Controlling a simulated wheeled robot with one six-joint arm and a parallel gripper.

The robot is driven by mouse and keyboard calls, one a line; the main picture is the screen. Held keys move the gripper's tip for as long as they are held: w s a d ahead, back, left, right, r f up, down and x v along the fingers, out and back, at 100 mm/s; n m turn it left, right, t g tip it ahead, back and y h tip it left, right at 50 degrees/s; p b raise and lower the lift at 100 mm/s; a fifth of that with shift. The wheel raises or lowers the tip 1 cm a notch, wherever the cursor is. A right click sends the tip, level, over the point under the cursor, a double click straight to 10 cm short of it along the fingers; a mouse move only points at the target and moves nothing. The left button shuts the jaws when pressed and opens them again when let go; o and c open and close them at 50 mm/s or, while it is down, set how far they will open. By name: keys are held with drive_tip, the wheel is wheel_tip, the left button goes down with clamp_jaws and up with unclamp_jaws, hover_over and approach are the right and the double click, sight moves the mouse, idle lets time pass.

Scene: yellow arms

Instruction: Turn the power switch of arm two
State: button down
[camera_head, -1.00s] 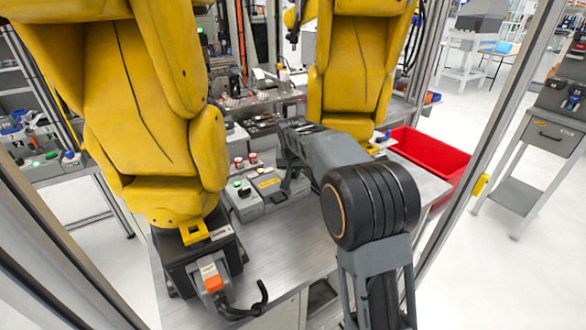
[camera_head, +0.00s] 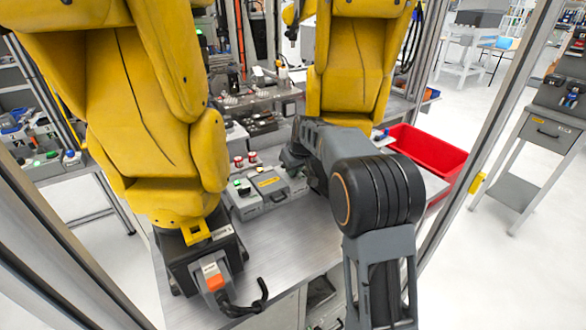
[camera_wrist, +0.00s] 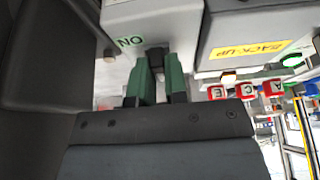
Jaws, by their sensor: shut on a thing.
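A small dark switch knob (camera_wrist: 156,54) sits on the face of a light grey box (camera_wrist: 165,18) marked "ON" in green, in the wrist view. My gripper (camera_wrist: 158,68) has its two green-padded fingers on either side of the knob, shut on it. The fingers partly cover the knob, so its exact angle cannot be told. In the head view my gripper (camera_head: 292,161) is at the back of the metal table, and the switch is hidden behind my arm.
A grey box with a yellow "BACK-UP" label (camera_wrist: 262,48) stands right beside the switch box. Two yellow arms (camera_head: 150,120) flank the workspace. A red bin (camera_head: 430,150) stands at the right.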

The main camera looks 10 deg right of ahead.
idle(0.4)
drive_tip(key=c, duration=1.1)
unclamp_jaws()
drive_tip(key=shift+c, duration=0.2)
drive_tip(key=v, duration=1.4)
drive_tip(key=shift+p, duration=0.4)
drive_tip(key=shift+w, duration=0.15)
wheel_tip(320, 180, down, 5)
drive_tip(key=s+m+g, duration=0.1)
drive_tip(key=s+m, duration=0.1)
drive_tip(key=s+a+p, duration=0.1)
drive_tip(key=s+p, duration=0.2)
drive_tip(key=s, duration=0.9)
drive_tip(key=s+a+m+h+p, duration=0.1)
drive_tip(key=s+p, duration=0.2)
drive_tip(key=s, duration=0.9)
drive_tip(key=shift+a+f, duration=0.3)
drive_tip(key=shift+f, duration=0.1)
